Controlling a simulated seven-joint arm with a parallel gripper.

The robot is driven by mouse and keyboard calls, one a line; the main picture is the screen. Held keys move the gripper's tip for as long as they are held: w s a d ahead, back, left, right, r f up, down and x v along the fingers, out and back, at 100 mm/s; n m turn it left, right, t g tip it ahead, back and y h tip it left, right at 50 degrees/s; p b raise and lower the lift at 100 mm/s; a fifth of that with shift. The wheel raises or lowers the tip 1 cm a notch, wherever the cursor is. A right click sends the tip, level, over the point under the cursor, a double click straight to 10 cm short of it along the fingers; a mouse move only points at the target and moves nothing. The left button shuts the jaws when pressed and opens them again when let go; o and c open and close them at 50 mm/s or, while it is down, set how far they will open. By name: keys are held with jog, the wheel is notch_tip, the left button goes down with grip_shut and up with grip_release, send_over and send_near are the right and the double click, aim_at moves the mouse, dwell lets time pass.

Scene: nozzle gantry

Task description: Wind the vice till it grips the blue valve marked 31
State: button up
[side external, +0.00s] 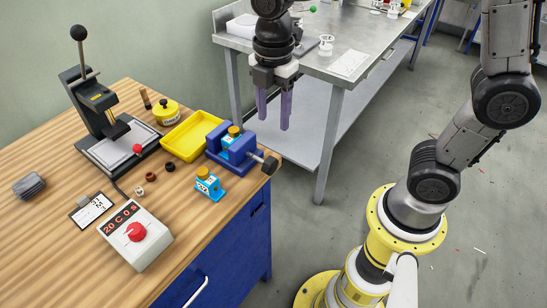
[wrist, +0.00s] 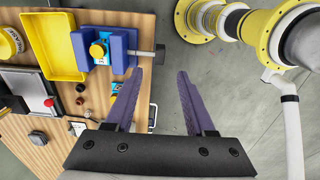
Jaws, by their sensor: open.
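The blue vice (side external: 221,163) stands at the bench's right corner; it also shows in the wrist view (wrist: 118,45). Its screw handle (side external: 270,164) sticks out to the right and ends in a dark knob. A blue valve with a yellow cap (side external: 233,132) sits between the vice jaws; I cannot tell whether both jaws touch it. A second blue valve with a yellow cap (side external: 209,184) stands on the bench in front of the vice. Their markings are too small to read surely. My gripper (side external: 273,122) is open and empty, above and beyond the vice, apart from it.
A yellow tray (side external: 187,140) adjoins the vice. A press (side external: 105,125), a yellow pot (side external: 166,111), small rings (side external: 152,176) and a control box with a red knob (side external: 135,238) stand on the bench. A metal table (side external: 345,65) is behind.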

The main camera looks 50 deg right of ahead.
aim_at(273, 159)
notch_tip(273, 159, down, 14)
jog(key=shift+r, duration=0.2)
dwell(0.4)
grip_shut()
